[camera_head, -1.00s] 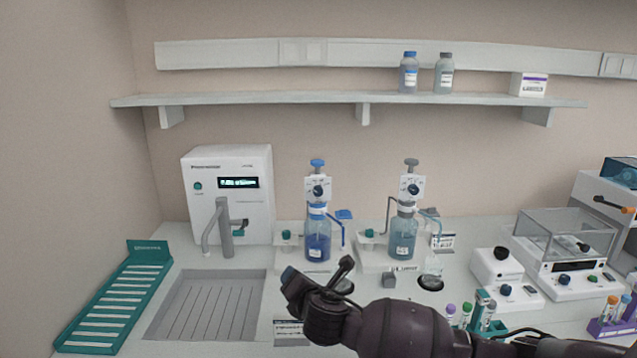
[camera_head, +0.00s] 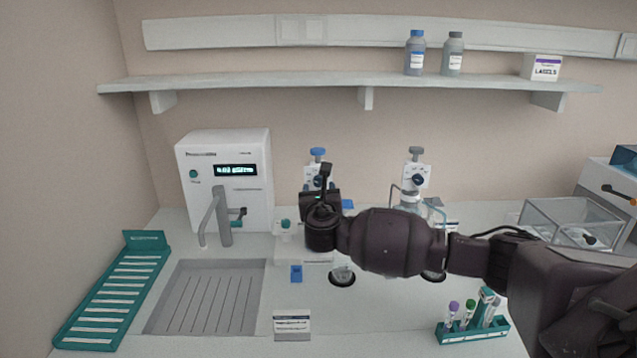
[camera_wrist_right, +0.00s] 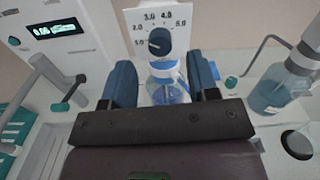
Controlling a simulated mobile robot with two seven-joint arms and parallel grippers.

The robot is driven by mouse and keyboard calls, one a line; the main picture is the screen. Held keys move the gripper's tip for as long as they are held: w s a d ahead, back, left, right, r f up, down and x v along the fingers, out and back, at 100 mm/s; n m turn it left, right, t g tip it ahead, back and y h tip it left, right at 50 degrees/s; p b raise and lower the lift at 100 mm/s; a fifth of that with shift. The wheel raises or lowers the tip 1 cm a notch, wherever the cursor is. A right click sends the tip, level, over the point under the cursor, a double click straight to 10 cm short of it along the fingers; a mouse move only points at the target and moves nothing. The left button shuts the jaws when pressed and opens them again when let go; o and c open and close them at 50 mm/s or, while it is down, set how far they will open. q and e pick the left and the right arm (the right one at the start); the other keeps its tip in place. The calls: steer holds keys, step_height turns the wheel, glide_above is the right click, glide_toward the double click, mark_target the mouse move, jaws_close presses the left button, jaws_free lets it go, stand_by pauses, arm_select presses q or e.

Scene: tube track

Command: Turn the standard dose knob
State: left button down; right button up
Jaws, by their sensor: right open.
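Two bottle-top dispensers stand at the back of the bench, each with a dial plate and a dose knob. The blue-capped dispenser's dark knob (camera_wrist_right: 159,41) sits on a white plate numbered up to 5.0 in the right wrist view. My right gripper (camera_wrist_right: 161,78) is open, with its blue fingers apart below and either side of this knob, not closed on it. In the head view my right gripper (camera_head: 321,200) covers most of that dispenser. The grey-capped dispenser's knob (camera_head: 417,180) is clear to the right. I cannot read which is marked standard. My left gripper is not in view.
A white machine (camera_head: 225,180) with a lit display and tap stands left of the dispensers. A teal rack (camera_head: 112,295) and grey drain tray (camera_head: 205,298) lie at front left. A tube rack (camera_head: 472,330) stands below my right arm.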

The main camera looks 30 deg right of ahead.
mark_target(319, 182)
steer(key=shift+x, duration=2.2)
steer(key=c, duration=0.9)
